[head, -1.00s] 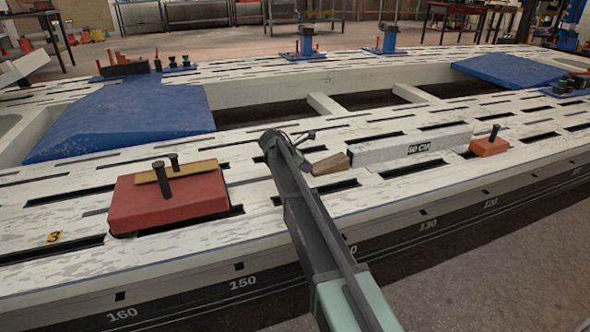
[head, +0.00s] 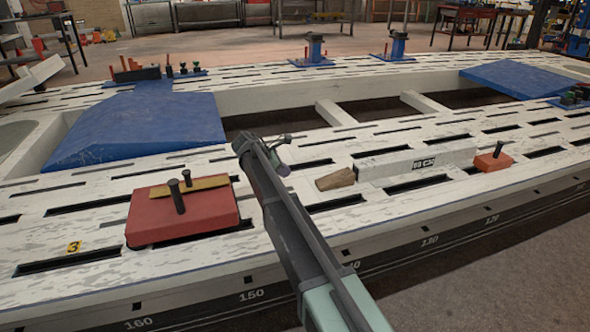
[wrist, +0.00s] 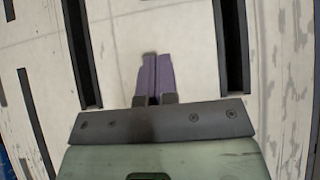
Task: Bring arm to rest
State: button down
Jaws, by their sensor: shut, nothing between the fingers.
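My arm reaches from the lower right of the head view over the slotted white bench (head: 80,225). My gripper (head: 284,170) is at its far end, above the bench top between the red block and the wooden piece. In the wrist view my gripper (wrist: 151,58) shows two purple-grey fingers pressed together, with nothing between them. Below them the wrist view shows only the bench surface (wrist: 195,45) and its dark slots.
A red block (head: 215,212) with a yellow bar and dark pins sits left of my arm. Right of it are a wooden piece (head: 336,179), a grey beam (head: 400,168) and an orange block (head: 493,161). Blue ramps (head: 150,125) lie behind.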

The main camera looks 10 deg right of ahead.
jog(key=s+m, duration=0.2)
jog(key=s+a+f+m+y, duration=0.1)
jog(key=s+m, duration=0.1)
jog(key=s, duration=0.1)
jog(key=s+m+y, duration=0.1)
jog(key=s+m, duration=0.1)
jog(key=m, duration=0.1)
jog(key=shift+s+a+f, duration=0.2)
jog(key=shift+s+f, duration=0.1)
jog(key=s+m, duration=0.1)
jog(key=s, duration=0.2)
jog(key=s+m+y+p, duration=0.1)
jog(key=s+m, duration=0.1)
jog(key=s+m+y+p, duration=0.1)
jog(key=s, duration=0.2)
jog(key=shift+s+d+r+g, duration=0.15)
jog(key=shift+s+r+g, duration=0.15)
jog(key=s+d+r+m+y+p, duration=0.1)
jog(key=s+r+m+y+p, duration=0.25)
jog(key=s, duration=0.85)
jog(key=s+r+m+y+p, duration=0.2)
jog(key=s+m+p, duration=0.25)
jog(key=s, duration=0.75)
notch_tip(320, 180, up, 38)
jog(key=w+p, duration=0.1)
jog(key=p, duration=3.6)
jog(key=shift+d, duration=0.45)
jog(key=shift+h, duration=0.25)
